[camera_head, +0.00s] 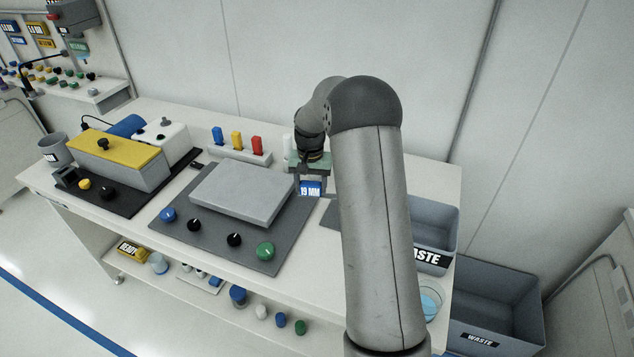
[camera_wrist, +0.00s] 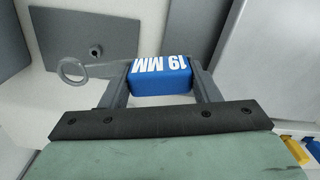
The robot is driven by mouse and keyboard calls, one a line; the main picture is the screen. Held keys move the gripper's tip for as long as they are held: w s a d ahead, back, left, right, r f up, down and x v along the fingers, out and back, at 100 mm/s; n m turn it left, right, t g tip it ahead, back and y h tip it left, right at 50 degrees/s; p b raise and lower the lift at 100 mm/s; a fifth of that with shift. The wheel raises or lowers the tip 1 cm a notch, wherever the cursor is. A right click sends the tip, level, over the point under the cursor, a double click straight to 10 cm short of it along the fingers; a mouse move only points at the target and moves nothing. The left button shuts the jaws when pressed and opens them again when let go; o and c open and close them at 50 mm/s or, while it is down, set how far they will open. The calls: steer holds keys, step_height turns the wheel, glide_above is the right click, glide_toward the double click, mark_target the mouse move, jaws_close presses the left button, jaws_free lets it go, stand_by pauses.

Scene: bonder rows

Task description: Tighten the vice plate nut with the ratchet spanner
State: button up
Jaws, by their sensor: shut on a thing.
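My gripper (camera_wrist: 160,80) is shut on the blue handle of the ratchet spanner (camera_wrist: 162,82), which reads "19 MM". The blue handle also shows below my gripper in the head view (camera_head: 311,189). The spanner's grey ring end (camera_wrist: 72,70) points left in the wrist view. A dark grey plate (camera_wrist: 70,28), seemingly the vice plate, lies at the upper left with a small dark nub (camera_wrist: 97,50), perhaps the nut. The ring appears beside the nub, not around it; its height above the plate is unclear. In the head view my arm hides this area.
A light grey slab (camera_head: 240,190) on a dark panel with several knobs lies left of my gripper. A rack (camera_head: 240,153) with blue, yellow and red pieces stands behind it. A yellow-topped box (camera_head: 115,160) is further left. A waste bin (camera_head: 435,225) is at the right.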

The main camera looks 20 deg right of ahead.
mark_target(311, 196)
steer(key=shift+w+f, duration=0.15)
steer(key=shift+w, duration=0.05)
stand_by(0.3)
steer(key=shift+f+b, duration=1.9)
steer(key=shift+f, duration=0.5)
steer(key=shift+f, duration=0.15)
steer(key=shift+f+b, duration=0.8)
steer(key=shift+f, duration=0.05)
steer(key=shift+f, duration=0.1)
